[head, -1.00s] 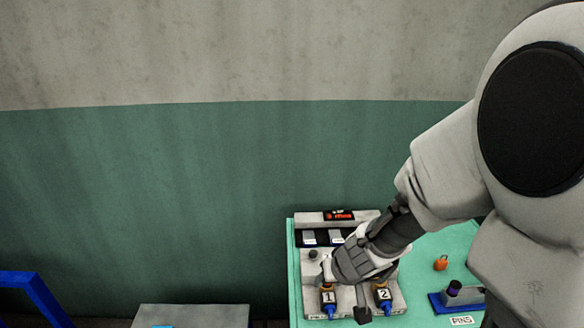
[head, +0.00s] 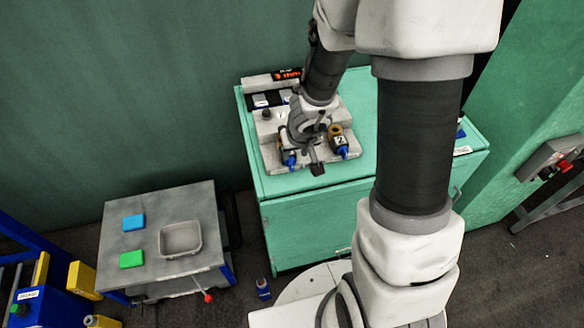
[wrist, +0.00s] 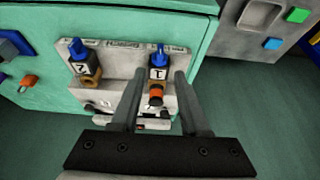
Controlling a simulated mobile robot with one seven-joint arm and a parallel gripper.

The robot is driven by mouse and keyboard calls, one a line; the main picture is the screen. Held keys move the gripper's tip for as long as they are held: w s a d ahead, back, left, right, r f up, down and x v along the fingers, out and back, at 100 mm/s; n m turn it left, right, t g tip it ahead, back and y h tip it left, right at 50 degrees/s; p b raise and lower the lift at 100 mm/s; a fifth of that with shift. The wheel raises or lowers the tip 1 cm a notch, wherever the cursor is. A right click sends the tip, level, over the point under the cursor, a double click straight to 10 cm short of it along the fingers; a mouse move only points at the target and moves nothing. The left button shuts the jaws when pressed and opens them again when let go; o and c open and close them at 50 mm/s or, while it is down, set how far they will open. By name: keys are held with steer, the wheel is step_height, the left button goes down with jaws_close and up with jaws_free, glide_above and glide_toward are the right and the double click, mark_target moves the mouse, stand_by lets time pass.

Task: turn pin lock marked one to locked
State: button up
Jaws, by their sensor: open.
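In the wrist view, pin lock one (wrist: 157,74), with a blue tip, a label 1 and an orange-brown band, shows between the two fingers of my gripper (wrist: 160,78). The fingers are apart, one on each side of it. I cannot tell whether they touch it. Pin lock two (wrist: 84,68), blue with a brown ring, sits to the left on the same pale panel (wrist: 118,63). In the head view, my gripper (head: 305,150) is over the panel and covers most of pin lock one (head: 289,159); only its blue end shows. Pin lock two (head: 339,144) is just right.
The panel stands on a green cabinet (head: 310,215), with a red-lit display (head: 287,74) at its back. A grey table (head: 150,260) at left holds a tray (head: 181,238), a blue block (head: 133,222) and a green block (head: 131,259). A red button box (head: 550,165) is at right.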

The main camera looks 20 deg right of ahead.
mark_target(292, 164)
steer(key=b+x, duration=0.5)
steer(key=x, duration=0.3)
steer(key=shift+w+f, duration=0.25)
steer(key=shift+f, duration=0.1)
jaws_close()
